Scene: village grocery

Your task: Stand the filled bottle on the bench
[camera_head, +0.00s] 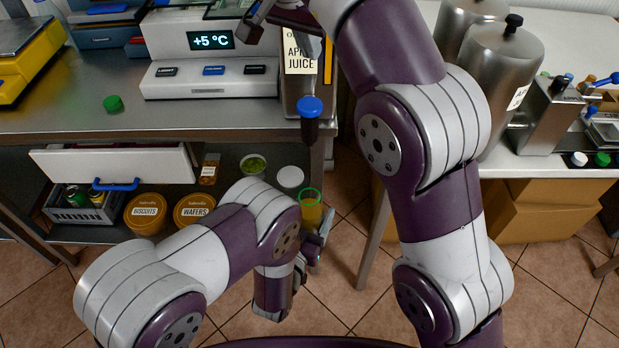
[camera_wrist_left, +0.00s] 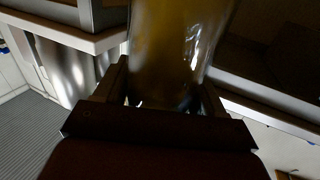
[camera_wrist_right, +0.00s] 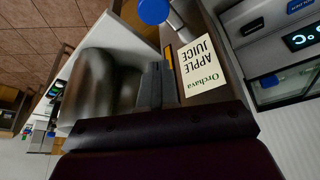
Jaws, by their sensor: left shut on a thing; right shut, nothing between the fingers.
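The bottle (camera_head: 311,213) shows amber liquid and a green ring at its top in the head view. It is below the blue-topped tap (camera_head: 311,108) of the apple juice dispenser (camera_head: 303,75), in front of the bench edge. My left gripper (camera_head: 316,243) is shut on the bottle, whose amber side (camera_wrist_left: 178,50) fills the upper middle of the left wrist view. The steel bench (camera_head: 60,121) is at the left, above the bottle's level. My right gripper (camera_head: 258,20) is shut and empty beside the dispenser; its closed fingers (camera_wrist_right: 157,86) show in the right wrist view.
Bare bench lies around the cap. Below are a white drawer (camera_head: 115,172) and tubs (camera_head: 146,213). Steel urns (camera_head: 497,78) stand on the right counter.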

